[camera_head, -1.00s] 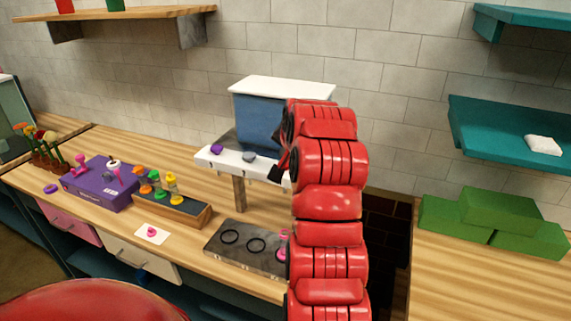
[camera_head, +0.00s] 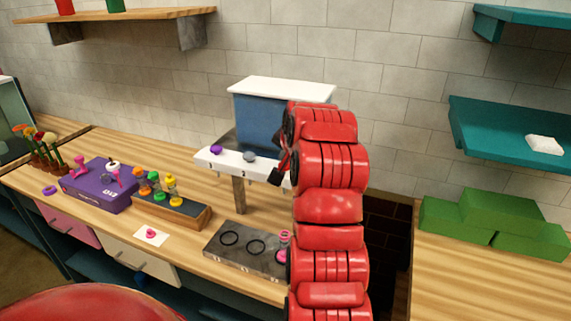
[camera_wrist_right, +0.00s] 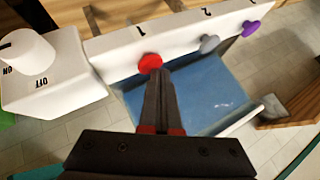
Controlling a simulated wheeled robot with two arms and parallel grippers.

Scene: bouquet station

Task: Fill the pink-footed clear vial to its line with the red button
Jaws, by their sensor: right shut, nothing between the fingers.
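The pink-footed clear vial (camera_head: 282,256) stands at the right end of a dark ringed tray (camera_head: 226,257) in the head view; my right arm hides much of it, so its line and fill level cannot be seen. The red button (camera_wrist_right: 150,62) is on the white front of the dispenser (camera_wrist_right: 122,50), in the wrist view. My right gripper (camera_head: 276,178) is shut and empty. In the wrist view its fingertips (camera_wrist_right: 157,72) are right by the red button; whether they touch it I cannot tell. My left gripper is out of view.
The dispenser has a blue tank (camera_head: 258,115), a grey button (camera_wrist_right: 209,44) and a purple button (camera_wrist_right: 251,28). A white OFF/ON knob (camera_wrist_right: 28,52) is beside the red button. Left are a vial rack (camera_head: 172,208) and a purple box (camera_head: 98,190). Green blocks (camera_head: 500,210) lie right.

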